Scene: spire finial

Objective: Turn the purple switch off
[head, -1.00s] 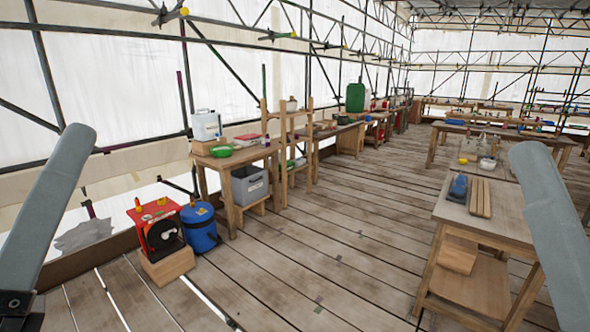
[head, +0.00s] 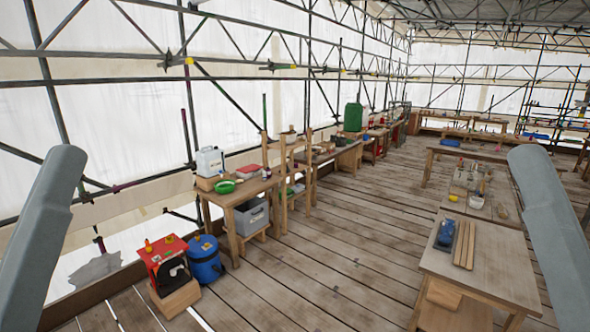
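No purple switch can be made out in the head view. A red machine (head: 163,257) with a black front and small orange and yellow parts on top stands on a wooden block at the lower left. It may carry a switch, but it is too small to tell. My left arm comes up along the left edge and my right arm along the right edge. Neither gripper is in the frame, so what they hold is hidden.
A blue drum (head: 206,262) stands beside the red machine. A workbench (head: 222,197) with a white canister (head: 210,161) is behind it. A bench (head: 492,271) with wooden strips is at right. The plank floor (head: 320,265) between is open.

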